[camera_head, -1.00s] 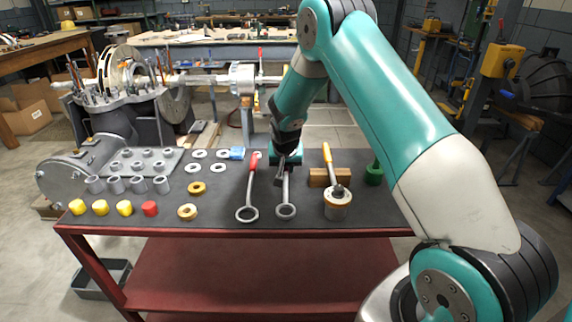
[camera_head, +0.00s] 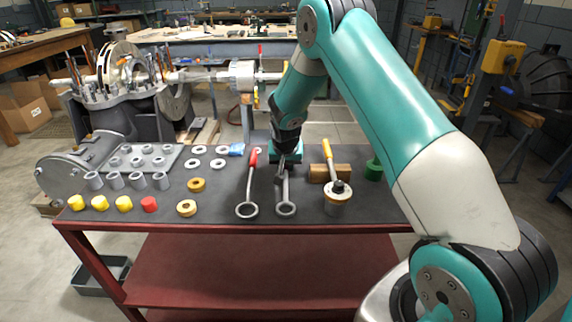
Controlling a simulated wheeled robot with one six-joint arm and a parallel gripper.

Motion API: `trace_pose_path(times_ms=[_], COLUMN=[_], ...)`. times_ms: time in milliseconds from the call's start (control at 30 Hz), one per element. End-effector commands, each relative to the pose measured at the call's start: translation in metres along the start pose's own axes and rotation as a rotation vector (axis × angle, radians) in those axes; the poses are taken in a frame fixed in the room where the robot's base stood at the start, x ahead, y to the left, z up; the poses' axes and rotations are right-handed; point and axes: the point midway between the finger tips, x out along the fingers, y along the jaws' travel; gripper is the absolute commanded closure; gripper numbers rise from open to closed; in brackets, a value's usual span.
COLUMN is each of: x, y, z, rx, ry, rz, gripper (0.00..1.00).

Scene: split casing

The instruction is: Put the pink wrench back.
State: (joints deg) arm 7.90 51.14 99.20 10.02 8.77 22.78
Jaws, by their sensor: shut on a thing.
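A wrench with a grey shaft and ring end (camera_head: 286,208) lies on the dark mat of the red table. Its upper end is hidden by my gripper, and I see no pink on it. My gripper (camera_head: 284,168) points down over that upper end and is shut on it. The wrench looks at or very near the mat; any gap is too small to tell. A second wrench (camera_head: 248,209), with a red handle, lies just to the left, apart from my gripper.
Several washers, grey sleeves and yellow caps (camera_head: 99,203) cover the left. A grey casing (camera_head: 75,172) stands at the far left.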

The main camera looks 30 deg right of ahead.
Motion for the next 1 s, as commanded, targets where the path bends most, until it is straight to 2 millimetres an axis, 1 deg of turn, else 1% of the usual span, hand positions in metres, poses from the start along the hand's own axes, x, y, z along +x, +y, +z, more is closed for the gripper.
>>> trace_pose_path(times_ms=[233, 267, 300, 367, 667, 767, 1000], x=[0.004, 0.003, 0.003, 0.003, 0.002, -0.006, -0.042], y=[0.0, 0.0, 0.0, 0.0, 0.0, 0.0, 0.0], z=[0.001, 0.001, 0.001, 0.001, 0.001, -0.003, -0.018], rx=[0.0, 0.0, 0.0, 0.0, 0.0, 0.0, 0.001], ry=[0.002, 0.002, 0.002, 0.001, -0.001, 0.0, 0.001], rz=[0.0, -0.001, -0.001, 0.0, 0.0, 0.0, 0.0], gripper=[1.0, 0.72, 0.63, 0.49, 0.49, 0.49, 0.49])
